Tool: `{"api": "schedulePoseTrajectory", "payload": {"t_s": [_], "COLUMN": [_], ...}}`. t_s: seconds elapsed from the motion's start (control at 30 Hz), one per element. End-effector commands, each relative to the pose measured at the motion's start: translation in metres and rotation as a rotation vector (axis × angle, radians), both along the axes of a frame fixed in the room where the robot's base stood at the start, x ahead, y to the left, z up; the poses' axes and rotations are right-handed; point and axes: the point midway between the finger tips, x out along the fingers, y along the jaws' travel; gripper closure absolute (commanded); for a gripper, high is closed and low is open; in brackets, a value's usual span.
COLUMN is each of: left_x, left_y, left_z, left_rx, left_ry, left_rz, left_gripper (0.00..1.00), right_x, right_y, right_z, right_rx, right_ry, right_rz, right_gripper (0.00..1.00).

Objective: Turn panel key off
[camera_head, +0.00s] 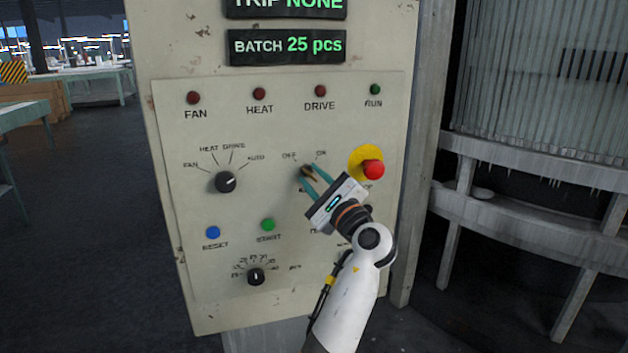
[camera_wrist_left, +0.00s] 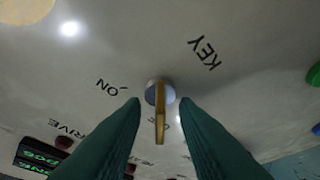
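The brass key (camera_head: 306,172) sits in its switch on the beige control panel (camera_head: 300,120), below the OFF and ON labels. In the left wrist view, the key (camera_wrist_left: 160,115) stands out from a round grey lock (camera_wrist_left: 153,90) and partly covers a label behind it. The ON label (camera_wrist_left: 111,87) and the KEY label (camera_wrist_left: 204,53) show there. My left gripper (camera_head: 310,175) is at the key; in the wrist view its teal fingers (camera_wrist_left: 160,102) are open, one each side of the key with gaps. My right gripper is not in view.
A red emergency stop (camera_head: 373,169) on a yellow disc sits close right of the key. A black selector knob (camera_head: 225,182), blue button (camera_head: 213,232), green button (camera_head: 268,224) and lower knob (camera_head: 256,277) are left and below. Lamps (camera_head: 259,94) line the top.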

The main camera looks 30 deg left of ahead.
Motion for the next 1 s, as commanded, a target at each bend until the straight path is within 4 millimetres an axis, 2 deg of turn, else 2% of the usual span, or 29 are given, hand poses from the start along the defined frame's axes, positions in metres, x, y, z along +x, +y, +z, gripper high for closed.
{"api": "schedulePoseTrajectory", "payload": {"t_s": [0.17,0.4,0.6,0.77,1.0], "left_x": [-0.010,-0.030,-0.041,-0.046,-0.046], "left_y": [-0.023,-0.069,-0.095,-0.103,-0.104], "left_z": [-0.011,-0.025,-0.031,-0.032,-0.032], "left_rx": [-0.003,-0.003,-0.003,-0.002,-0.002], "left_ry": [0.000,0.001,0.001,0.001,0.001], "left_rz": [-0.003,-0.003,-0.003,-0.001,-0.001], "left_gripper": [0.73,0.73,0.73,0.73,0.73], "right_x": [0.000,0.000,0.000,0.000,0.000], "right_y": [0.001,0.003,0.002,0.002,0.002], "right_z": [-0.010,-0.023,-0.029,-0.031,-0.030], "right_rx": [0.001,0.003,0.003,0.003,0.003], "right_ry": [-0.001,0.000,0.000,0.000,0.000], "right_rz": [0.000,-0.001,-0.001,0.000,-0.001], "right_gripper": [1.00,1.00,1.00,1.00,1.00]}}
